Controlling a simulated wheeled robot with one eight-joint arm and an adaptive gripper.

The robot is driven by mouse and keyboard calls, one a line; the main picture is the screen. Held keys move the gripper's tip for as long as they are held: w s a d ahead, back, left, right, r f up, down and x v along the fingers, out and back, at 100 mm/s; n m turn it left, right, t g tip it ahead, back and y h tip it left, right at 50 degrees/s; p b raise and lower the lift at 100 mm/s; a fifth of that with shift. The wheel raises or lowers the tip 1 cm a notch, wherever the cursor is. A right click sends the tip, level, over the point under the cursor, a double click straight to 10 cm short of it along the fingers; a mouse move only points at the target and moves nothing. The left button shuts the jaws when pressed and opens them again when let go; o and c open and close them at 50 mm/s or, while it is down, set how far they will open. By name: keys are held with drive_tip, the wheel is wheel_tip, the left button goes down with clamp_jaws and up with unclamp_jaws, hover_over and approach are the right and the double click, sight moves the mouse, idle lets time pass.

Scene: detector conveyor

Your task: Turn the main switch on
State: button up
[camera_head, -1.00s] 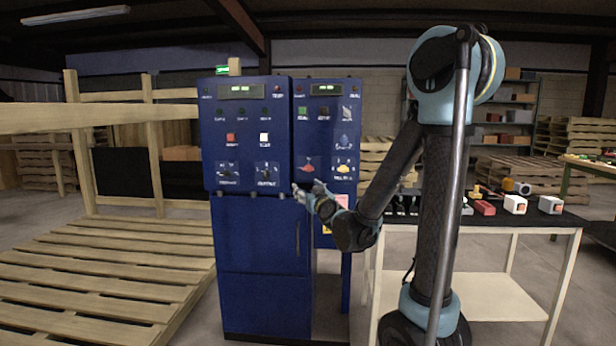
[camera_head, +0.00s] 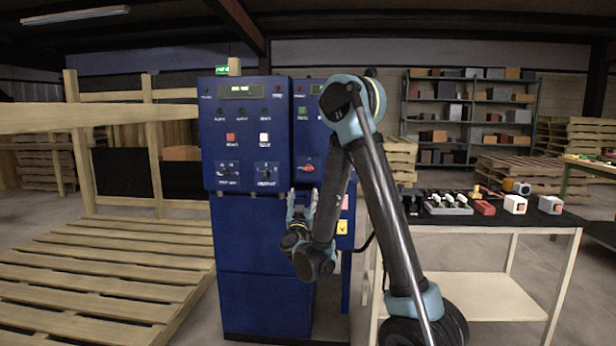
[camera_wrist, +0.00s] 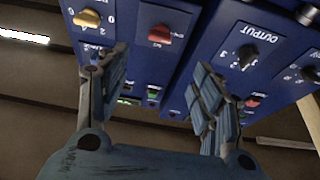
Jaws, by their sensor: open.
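Two blue control cabinets stand side by side. A red knob (camera_head: 307,168) is on the right cabinet's front (camera_head: 309,140); it also shows in the wrist view (camera_wrist: 160,36). I cannot read which control is labelled as the main switch. My gripper (camera_head: 302,198) is open and empty, its fingers pointing up, just below the red knob in the head view. In the wrist view my gripper (camera_wrist: 160,72) has its fingers apart, with the red knob between and beyond them, not touched. My arm hides much of the right cabinet in the head view.
The left cabinet has a black OUTPUT knob (camera_head: 265,171), another black knob (camera_head: 227,171), and red and white buttons. A yellow knob (camera_wrist: 87,18) is beside the red one. A table (camera_head: 500,218) with small parts stands right; pallets (camera_head: 110,265) lie left.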

sight(308, 171)
drive_tip(key=x, duration=1.6)
drive_tip(key=shift+w+r, duration=0.1)
drive_tip(key=shift+c, duration=0.6)
drive_tip(key=c, duration=0.9)
